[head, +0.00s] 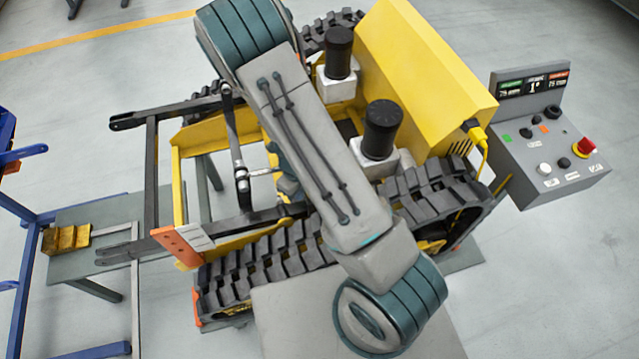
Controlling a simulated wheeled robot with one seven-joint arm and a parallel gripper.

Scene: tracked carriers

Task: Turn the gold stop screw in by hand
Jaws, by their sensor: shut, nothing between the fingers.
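I cannot make out the gold stop screw in the head view. The yellow tracked carrier (425,75) stands in front of me, and my arm crosses over its middle. My gripper does not show; a little of my wrist shows at the left edge of the arm link, low over the carrier's frame, and the rest is hidden behind that link. A dark upright lever with a silver joint (240,172) stands left of my wrist, and a thin silver rod (265,171) runs from it toward the wrist.
Two black-capped cylinders (382,130) rise right of my arm. A grey control box (548,140) with a red knob stands at the right. Dark fork arms (150,180) reach left toward a low table (75,262) with a yellow block. A blue frame (25,255) stands far left.

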